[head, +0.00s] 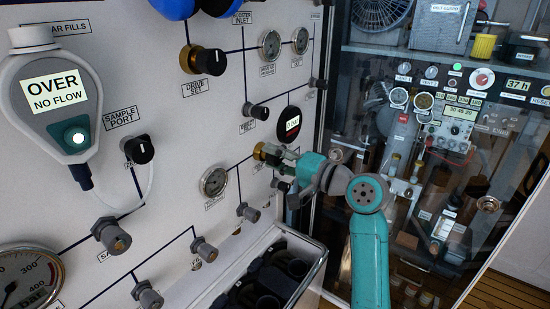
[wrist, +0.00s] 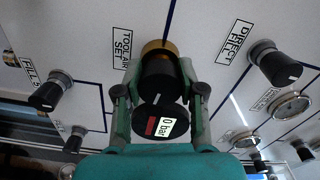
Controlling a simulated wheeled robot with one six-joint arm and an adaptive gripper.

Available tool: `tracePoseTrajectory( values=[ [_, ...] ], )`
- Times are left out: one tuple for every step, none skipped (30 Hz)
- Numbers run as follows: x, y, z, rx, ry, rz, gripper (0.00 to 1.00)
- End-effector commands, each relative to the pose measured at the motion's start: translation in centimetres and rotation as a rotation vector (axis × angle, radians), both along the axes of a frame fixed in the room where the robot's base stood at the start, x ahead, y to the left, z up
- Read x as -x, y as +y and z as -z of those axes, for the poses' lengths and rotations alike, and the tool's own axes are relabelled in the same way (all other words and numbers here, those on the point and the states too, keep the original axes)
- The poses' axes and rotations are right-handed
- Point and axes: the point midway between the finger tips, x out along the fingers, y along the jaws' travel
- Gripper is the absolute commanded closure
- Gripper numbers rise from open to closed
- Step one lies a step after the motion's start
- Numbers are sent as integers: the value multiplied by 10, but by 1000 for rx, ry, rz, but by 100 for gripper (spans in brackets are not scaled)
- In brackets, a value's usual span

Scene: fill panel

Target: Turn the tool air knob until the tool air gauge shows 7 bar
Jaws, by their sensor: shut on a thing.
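In the head view my gripper (head: 272,156) reaches the panel at the brass collar (head: 260,151), and hides most of the knob. A round black gauge (wrist: 160,124) with a red mark and a white readout of "0 bar" shows just below the knob in the wrist view. A similar round black gauge (head: 291,124) shows above my gripper in the head view; its readout is too small to read surely.
The direct fill knob (wrist: 275,65) is right of my gripper in the wrist view, and another black knob (wrist: 50,92) is at left. A dial gauge (head: 214,181) is left of my gripper. A bin (head: 318,262) with dark items sits below. A glass-fronted cabinet stands at right.

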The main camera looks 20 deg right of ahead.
Motion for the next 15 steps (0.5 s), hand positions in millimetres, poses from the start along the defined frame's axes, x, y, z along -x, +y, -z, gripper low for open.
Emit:
tracePoseTrajectory(
  values=[
    [0, 0, 0, -15, 11, 0, 96],
    [0, 0, 0, -24, 17, 1, 96],
    [0, 0, 0, -35, 25, 1, 96],
    [0, 0, 0, -41, 30, 1, 96],
    [0, 0, 0, -48, 35, 1, 96],
    [0, 0, 0, -55, 40, 1, 96],
    [0, 0, 0, -59, 43, 1, 96],
    [0, 0, 0, -62, 45, 1, 96],
    [0, 0, 0, -66, 48, 1, 96],
    [0, 0, 0, -69, 50, 1, 96],
    [0, 0, 0, -71, 51, 1, 96],
    [0, 0, 0, -72, 52, 1, 96],
    [0, 0, 0, -73, 53, 1, 96],
    [0, 0, 0, -74, 53, 1, 96],
    [0, 0, 0, -74, 53, 1, 96]
  ],
)
